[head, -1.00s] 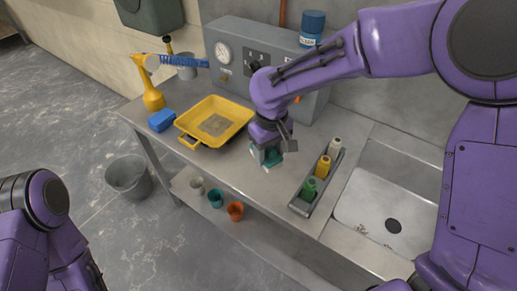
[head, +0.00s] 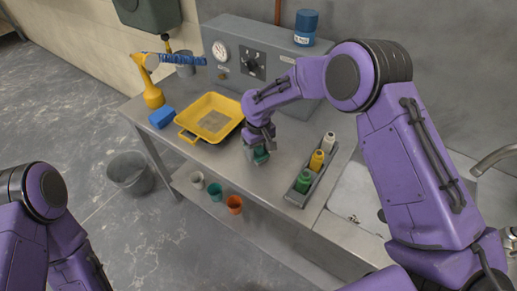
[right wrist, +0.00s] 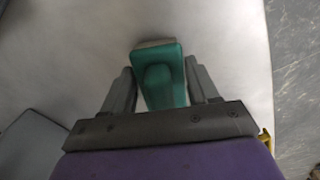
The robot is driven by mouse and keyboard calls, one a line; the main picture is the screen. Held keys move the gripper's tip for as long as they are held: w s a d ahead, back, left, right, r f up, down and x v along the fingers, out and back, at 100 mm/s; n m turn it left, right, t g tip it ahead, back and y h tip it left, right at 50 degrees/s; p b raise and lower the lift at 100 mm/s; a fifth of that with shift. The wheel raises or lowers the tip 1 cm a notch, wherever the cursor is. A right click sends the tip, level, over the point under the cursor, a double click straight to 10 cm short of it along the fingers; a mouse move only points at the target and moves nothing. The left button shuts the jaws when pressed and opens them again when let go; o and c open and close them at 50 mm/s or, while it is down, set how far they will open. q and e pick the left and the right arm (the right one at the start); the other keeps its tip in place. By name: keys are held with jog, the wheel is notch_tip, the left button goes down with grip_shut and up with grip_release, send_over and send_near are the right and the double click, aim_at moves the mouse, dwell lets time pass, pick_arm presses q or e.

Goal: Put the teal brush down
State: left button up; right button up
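The teal brush (head: 261,155) is at my right gripper (head: 258,147), low over the grey metal bench (head: 225,175), between the yellow tray and the bottle rack. In the right wrist view the brush (right wrist: 160,80) sits between the two grey fingers of the right gripper (right wrist: 159,66), which lie close against its sides. A pale edge shows at its far end. I cannot tell whether its underside touches the bench. My left arm shows at the lower left of the head view, with its gripper out of sight.
A yellow tray (head: 187,136) and a blue block (head: 162,117) are left of the right gripper. A rack (head: 296,198) with green, yellow and white bottles stands to the right, beside a sink (head: 350,205). A grey control box (head: 270,72) stands behind. Bare bench lies in front.

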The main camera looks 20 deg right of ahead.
jog(key=shift+o, duration=1.1)
jog(key=shift+s+r, duration=0.1)
jog(key=shift+s, duration=0.05)
jog(key=shift+r, duration=0.3)
notch_tip(320, 180, up, 11)
jog(key=shift+f+b, duration=0.1)
jog(key=shift+b, duration=0.8)
jog(key=shift+r, duration=0.4)
